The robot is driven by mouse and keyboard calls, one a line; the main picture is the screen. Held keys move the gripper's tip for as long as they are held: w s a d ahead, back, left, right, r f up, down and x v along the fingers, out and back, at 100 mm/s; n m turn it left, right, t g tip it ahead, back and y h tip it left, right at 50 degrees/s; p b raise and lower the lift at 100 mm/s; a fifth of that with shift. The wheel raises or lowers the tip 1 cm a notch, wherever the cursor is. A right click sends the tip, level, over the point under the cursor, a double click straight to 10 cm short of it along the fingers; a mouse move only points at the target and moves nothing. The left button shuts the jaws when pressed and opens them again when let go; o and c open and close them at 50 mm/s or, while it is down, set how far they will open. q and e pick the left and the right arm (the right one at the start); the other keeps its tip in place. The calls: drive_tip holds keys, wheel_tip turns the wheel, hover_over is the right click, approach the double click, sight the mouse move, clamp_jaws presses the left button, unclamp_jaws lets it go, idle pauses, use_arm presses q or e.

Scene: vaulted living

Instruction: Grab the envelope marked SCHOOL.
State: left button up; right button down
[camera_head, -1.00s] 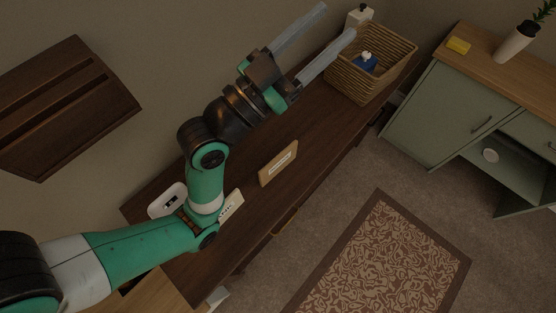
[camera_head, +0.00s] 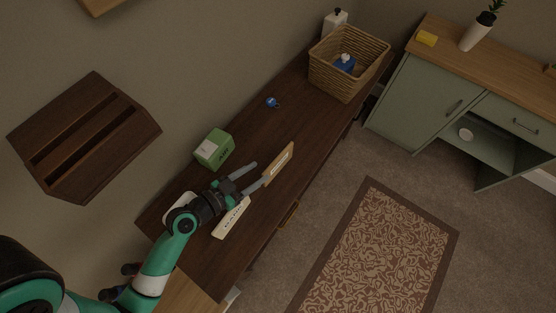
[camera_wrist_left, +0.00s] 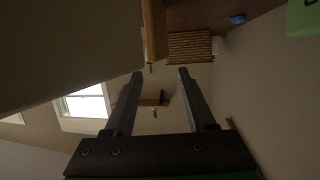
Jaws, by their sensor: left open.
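A tan envelope (camera_head: 280,164) with a white label stands on its edge on the dark wooden console. Its label is too small to read. In the left wrist view the tan envelope (camera_wrist_left: 154,30) shows edge-on, ahead of the fingertips. A cream envelope (camera_head: 230,222) with dark lettering I cannot read clearly is nearer, just below my gripper in the picture. My left gripper (camera_head: 259,175) is open and empty, its tips close to the near end of the tan envelope. The open fingers also show in the left wrist view (camera_wrist_left: 161,72). My right gripper is out of view.
A green box (camera_head: 214,149) and a small blue object (camera_head: 272,102) are on the console (camera_head: 290,120). A wicker basket (camera_head: 340,83) holding a blue bottle (camera_head: 345,63) is at its far end. A slotted wooden rack (camera_head: 140,130) is on the wall.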

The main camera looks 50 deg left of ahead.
sight(275, 161)
use_arm(q)
drive_tip(key=x, duration=0.7)
drive_tip(key=shift+w, duration=0.2)
clamp_jaws()
idle(1.2)
